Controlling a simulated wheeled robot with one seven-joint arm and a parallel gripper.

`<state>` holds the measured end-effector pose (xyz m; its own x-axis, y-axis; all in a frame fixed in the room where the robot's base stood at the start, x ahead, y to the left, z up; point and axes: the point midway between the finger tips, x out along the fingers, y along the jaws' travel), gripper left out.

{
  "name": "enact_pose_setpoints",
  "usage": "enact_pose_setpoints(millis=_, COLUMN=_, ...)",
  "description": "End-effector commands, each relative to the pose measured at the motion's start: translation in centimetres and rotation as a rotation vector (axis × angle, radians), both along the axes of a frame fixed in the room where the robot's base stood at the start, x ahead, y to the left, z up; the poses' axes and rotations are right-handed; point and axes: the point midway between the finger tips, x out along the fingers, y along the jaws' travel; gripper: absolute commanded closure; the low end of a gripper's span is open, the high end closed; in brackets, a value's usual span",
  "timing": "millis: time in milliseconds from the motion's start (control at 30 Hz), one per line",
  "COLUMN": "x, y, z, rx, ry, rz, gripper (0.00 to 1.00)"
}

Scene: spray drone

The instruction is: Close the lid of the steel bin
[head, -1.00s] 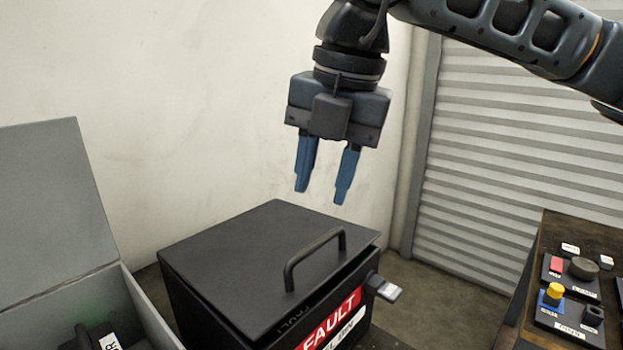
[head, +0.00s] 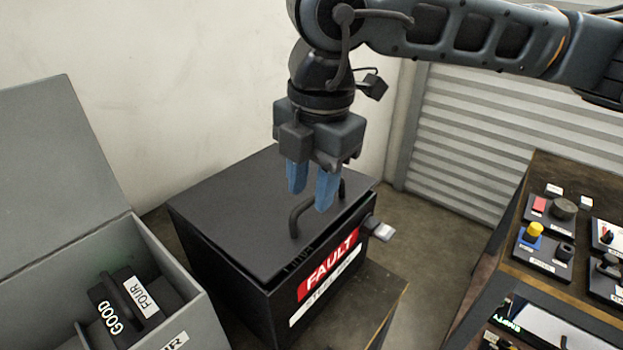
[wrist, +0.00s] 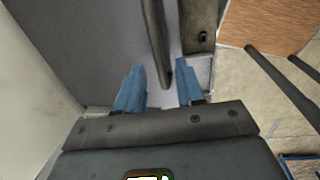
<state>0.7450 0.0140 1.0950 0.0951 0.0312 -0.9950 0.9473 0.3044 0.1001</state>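The black steel bin (head: 345,294) has a red FAULT label and a white label below it, which I cannot read fully. Its black lid (head: 235,210) lies low over the box, with a thin dark gap along the front edge; I cannot tell if it is fully seated. A bar handle (head: 296,222) stands on the lid near the front. My gripper (head: 308,200) points down at the handle, fingers apart. In the wrist view, the handle (wrist: 158,45) shows between the line of the two blue fingers, apart from both.
A small latch-like piece (head: 382,231) sticks out at the black bin's right. A bench with controls (head: 548,235) stands right.

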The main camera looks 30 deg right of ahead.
Motion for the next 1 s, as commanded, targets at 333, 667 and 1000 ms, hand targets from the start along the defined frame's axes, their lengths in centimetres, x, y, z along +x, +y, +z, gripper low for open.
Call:
enact_pose_setpoints(millis=333, x=0.05, y=0.01, z=-0.41, rx=0.0, ry=-0.001, rz=0.001, gripper=0.63)
enact_pose_setpoints(millis=667, x=0.06, y=0.01, z=-0.39, rx=0.0, ry=-0.001, rz=0.001, gripper=0.95)
enact_pose_setpoints(millis=1000, x=0.14, y=0.03, z=-0.33, rx=0.001, ry=-0.004, rz=0.0, gripper=1.0)
